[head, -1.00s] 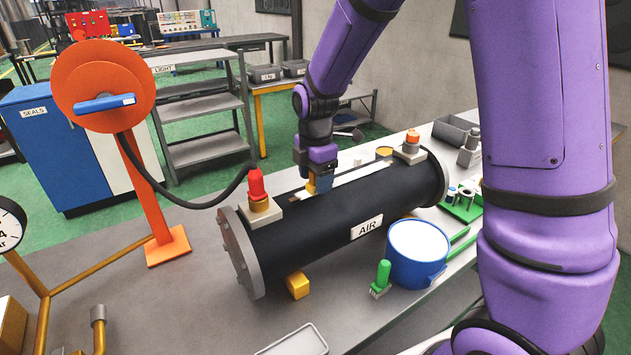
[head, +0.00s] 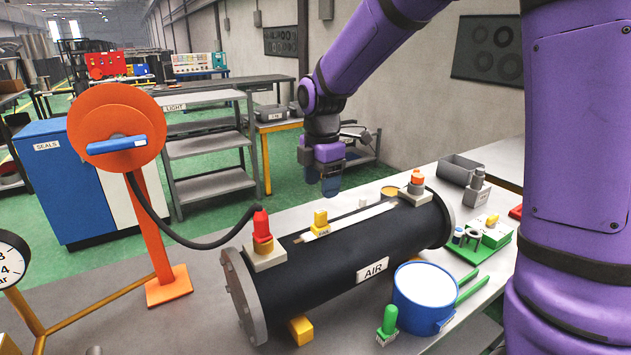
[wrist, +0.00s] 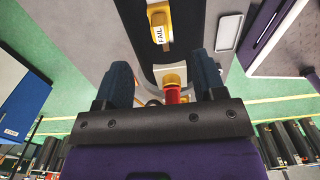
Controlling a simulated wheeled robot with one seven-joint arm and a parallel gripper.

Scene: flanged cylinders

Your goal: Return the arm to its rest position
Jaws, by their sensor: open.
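My gripper (head: 331,182) hangs from the purple arm above the far side of the black flanged cylinder labelled AIR (head: 335,262). It is apart from the cylinder. In the wrist view my gripper (wrist: 165,82) shows two dark fingers spread apart with nothing held between them. A yellow piece (head: 320,219) stands on the pale strip on top of the cylinder. In the wrist view the yellow piece (wrist: 159,28) carries a FAIL label and lies beyond the fingertips.
A red fitting (head: 262,228) with a black hose sits at the cylinder's left end. An orange reel (head: 116,127) stands left. A blue tub (head: 424,298), a green brush (head: 388,322) and a green tray (head: 484,240) lie in front and right.

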